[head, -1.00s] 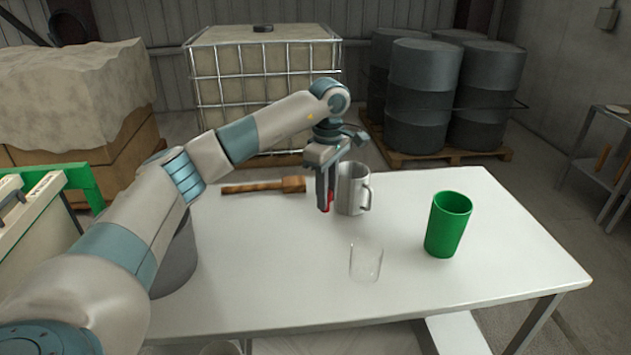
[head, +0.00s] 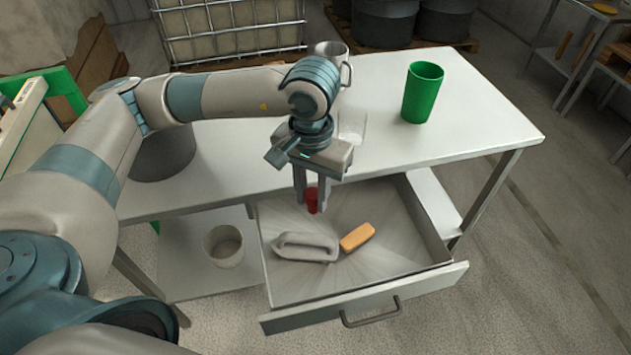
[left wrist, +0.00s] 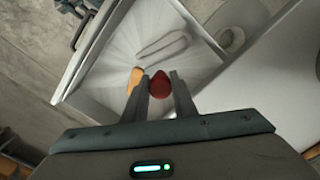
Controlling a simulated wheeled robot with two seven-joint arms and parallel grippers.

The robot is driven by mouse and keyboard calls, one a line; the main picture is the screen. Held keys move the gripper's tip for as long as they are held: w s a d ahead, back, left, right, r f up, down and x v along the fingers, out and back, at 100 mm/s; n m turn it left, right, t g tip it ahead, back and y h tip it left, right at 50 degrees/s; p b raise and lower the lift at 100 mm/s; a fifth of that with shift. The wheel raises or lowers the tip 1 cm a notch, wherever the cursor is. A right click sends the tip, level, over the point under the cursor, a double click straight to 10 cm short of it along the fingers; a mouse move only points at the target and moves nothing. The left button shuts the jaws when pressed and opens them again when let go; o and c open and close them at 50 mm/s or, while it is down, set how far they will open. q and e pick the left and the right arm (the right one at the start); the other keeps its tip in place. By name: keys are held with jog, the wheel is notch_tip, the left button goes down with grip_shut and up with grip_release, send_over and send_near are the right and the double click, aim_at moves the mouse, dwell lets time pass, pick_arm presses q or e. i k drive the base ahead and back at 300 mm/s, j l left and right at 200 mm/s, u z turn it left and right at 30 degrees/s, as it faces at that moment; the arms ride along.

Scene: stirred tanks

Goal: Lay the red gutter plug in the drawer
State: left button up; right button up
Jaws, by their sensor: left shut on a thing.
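The red gutter plug (head: 311,200) is held between the fingers of my left gripper (head: 312,203), which is shut on it and points down. The plug also shows as a dark red round piece in the left wrist view (left wrist: 159,83), between the fingertips of the gripper (left wrist: 160,88). The gripper is over the back part of the open drawer (head: 365,309), which is pulled out from under the white table. Inside the drawer lie a grey handled tool (head: 306,247) and an orange block (head: 357,237). My right gripper is not in view.
A green cup (head: 422,92), a metal mug (head: 333,52) and a clear glass (head: 352,129) stand on the table (head: 455,125). A pale pot (head: 224,245) is on the shelf left of the drawer. The drawer's right part is clear.

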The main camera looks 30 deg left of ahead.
aim_at(396, 241)
jog(key=u, duration=0.4)
jog(key=i+l+u, duration=0.15)
jog(key=l+u, duration=0.85)
jog(key=l, duration=1.3)
jog(key=i, duration=0.05)
